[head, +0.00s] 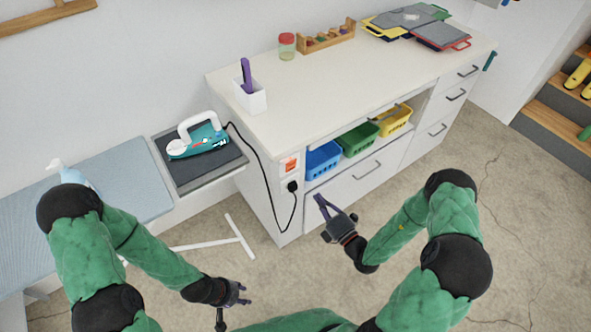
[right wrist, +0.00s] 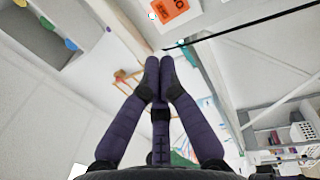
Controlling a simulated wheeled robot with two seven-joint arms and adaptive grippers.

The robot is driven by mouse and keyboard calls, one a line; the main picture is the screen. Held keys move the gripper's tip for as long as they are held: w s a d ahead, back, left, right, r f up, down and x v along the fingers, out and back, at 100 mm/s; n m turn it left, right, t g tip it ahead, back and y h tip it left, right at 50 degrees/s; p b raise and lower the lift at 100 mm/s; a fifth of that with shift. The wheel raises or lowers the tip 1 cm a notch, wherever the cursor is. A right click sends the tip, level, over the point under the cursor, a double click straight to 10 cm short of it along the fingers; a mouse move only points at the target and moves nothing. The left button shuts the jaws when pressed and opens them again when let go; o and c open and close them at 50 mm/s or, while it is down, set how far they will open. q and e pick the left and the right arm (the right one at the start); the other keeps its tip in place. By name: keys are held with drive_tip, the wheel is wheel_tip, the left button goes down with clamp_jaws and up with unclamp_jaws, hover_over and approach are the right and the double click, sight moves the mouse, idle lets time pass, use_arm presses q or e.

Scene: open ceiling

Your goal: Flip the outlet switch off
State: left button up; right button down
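The outlet switch (head: 290,165) is a small white plate with an orange face on the side panel of the white cabinet. A black plug (head: 292,186) sits in the socket just below it. My right gripper (head: 318,199) is right of and below the switch, apart from it. In the right wrist view its fingertips (right wrist: 159,70) meet, with nothing between them. I cannot tell the switch's position.
A black cord (head: 258,158) runs from the teal iron (head: 197,140) to the plug and hangs in a loop beside the panel. An ironing board (head: 110,190) stands at left. Blue (head: 323,160), green and yellow baskets fill the cabinet's open shelf. The floor ahead is clear.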

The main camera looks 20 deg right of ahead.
sight(291, 164)
drive_tip(key=b+x, duration=0.4)
drive_tip(key=x, duration=0.9)
drive_tip(key=shift+a, duration=0.1)
drive_tip(key=shift+w+a+r, duration=0.1)
drive_tip(key=shift+w, duration=0.4)
